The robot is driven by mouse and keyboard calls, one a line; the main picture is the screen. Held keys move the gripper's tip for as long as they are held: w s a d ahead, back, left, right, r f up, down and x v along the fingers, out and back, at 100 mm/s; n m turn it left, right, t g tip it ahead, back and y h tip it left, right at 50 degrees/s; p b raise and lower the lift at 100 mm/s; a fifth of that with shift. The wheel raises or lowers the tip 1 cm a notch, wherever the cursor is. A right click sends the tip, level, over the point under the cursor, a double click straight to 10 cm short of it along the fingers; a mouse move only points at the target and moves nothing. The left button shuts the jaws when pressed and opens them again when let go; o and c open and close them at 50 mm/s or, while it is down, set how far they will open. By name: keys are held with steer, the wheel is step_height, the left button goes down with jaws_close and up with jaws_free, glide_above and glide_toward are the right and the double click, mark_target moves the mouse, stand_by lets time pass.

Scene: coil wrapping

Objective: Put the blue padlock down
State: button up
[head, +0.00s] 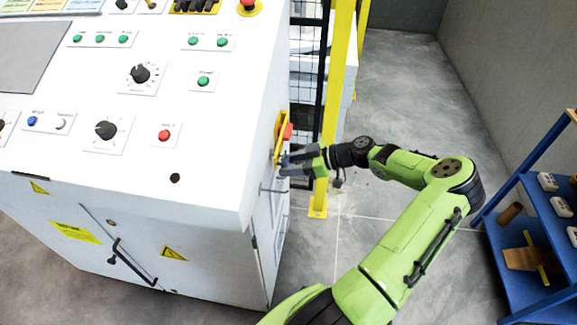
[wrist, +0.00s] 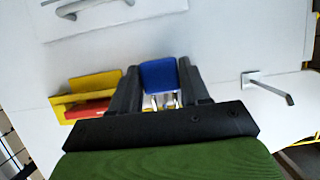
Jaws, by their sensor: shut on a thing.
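The blue padlock (wrist: 158,74) is between the two fingers of my gripper (wrist: 158,85) in the wrist view. Its blue body points away from my palm and its metal shackle shows nearer the palm. My gripper is shut on it. In the head view my gripper (head: 292,163) is beside the side face of the white cabinet, and only a small bit of blue (head: 285,160) shows at its tips. I cannot tell whether the padlock touches the cabinet.
A yellow holder (wrist: 85,87) with a red part is on the white cabinet (head: 215,195), left of my gripper in the wrist view. A metal peg (wrist: 270,88) sticks out at right. A yellow post (head: 338,90) and a blue shelf (head: 530,205) stand nearby.

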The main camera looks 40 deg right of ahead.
steer(key=shift+w+a+f, duration=0.15)
steer(key=shift+w+a, duration=0.1)
steer(key=shift+f, duration=0.25)
steer(key=o, duration=1.2)
steer(key=shift+c, duration=0.2)
steer(key=shift+r, duration=0.1)
